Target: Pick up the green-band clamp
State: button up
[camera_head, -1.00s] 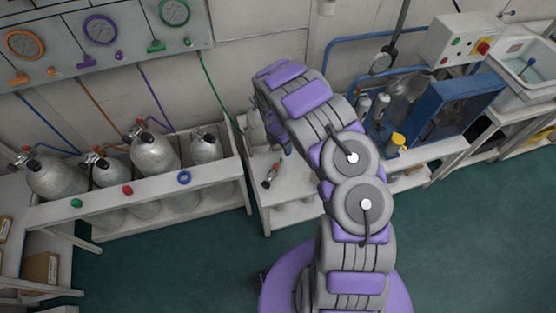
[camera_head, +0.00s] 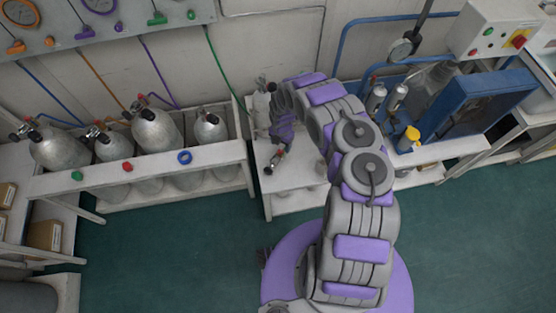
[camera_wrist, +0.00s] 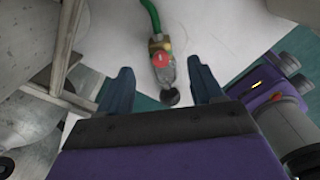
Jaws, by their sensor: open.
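A small clamp fitting lies on the white bench in the wrist view, at the end of a green hose (camera_wrist: 150,14). This clamp (camera_wrist: 163,70) has a brass collar, a red round part, a grey metal body and a black knob; I cannot make out a separate green band. In the head view the clamp (camera_head: 274,158) shows small and dark with red, just below my gripper (camera_head: 282,138). In the wrist view my gripper (camera_wrist: 159,72) is open, with one finger on each side of the clamp's line. Nothing is held; the height gap is unclear.
The white bench (camera_head: 300,172) has a grey cylinder (camera_head: 259,112) at its back left. A rack (camera_head: 210,163) of several grey cylinders stands left. A blue frame (camera_head: 470,105) and a yellow-topped item (camera_head: 408,139) are right. The green floor in front is clear.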

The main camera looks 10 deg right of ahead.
aim_at(281, 151)
jog(key=shift+d+f, duration=0.15)
jog(key=shift+f, duration=0.45)
jog(key=shift+d+f, duration=0.15)
jog(key=shift+f, duration=0.4)
jog(key=shift+a+f+b, duration=0.15)
jog(key=shift+a+b, duration=0.1)
jog(key=shift+b, duration=0.05)
jog(key=shift+s+a+f+b, duration=0.15)
jog(key=shift+a+f+b, duration=0.45)
jog(key=shift+a+f, duration=0.35)
jog(key=f, duration=0.1)
jog(key=d+f, duration=0.1)
jog(key=f+b, duration=0.1)
jog(key=shift+d+f, duration=0.15)
jog(key=shift+d, duration=0.4)
jog(key=shift+a, duration=0.65)
jog(key=c, duration=0.5)
jog(key=shift+c, duration=0.8)
jog(key=shift+d, duration=0.5)
jog(key=c, duration=0.4)
grip_shut()
jog(key=shift+a, duration=0.1)
